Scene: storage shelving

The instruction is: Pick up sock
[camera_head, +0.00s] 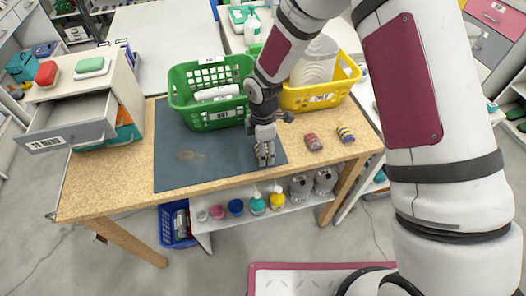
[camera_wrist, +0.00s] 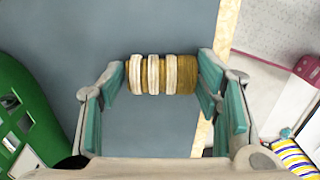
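A rolled sock (camera_wrist: 162,74) with brown and white stripes lies crosswise between the fingertips of my gripper (camera_wrist: 163,80) in the wrist view. Both fingertips meet its ends, with no clear gap on either side. In the head view my gripper (camera_head: 265,155) points down at the right part of the dark mat (camera_head: 185,135), and the sock there is mostly hidden by the fingers. I cannot tell whether the sock still touches the mat.
A red and grey roll (camera_head: 313,141) and a yellow and blue striped roll (camera_head: 346,134) lie on the wood to the right. A green basket (camera_head: 178,97) and a yellow basket (camera_head: 300,102) stand behind. A grey drawer (camera_head: 62,137) is open at left.

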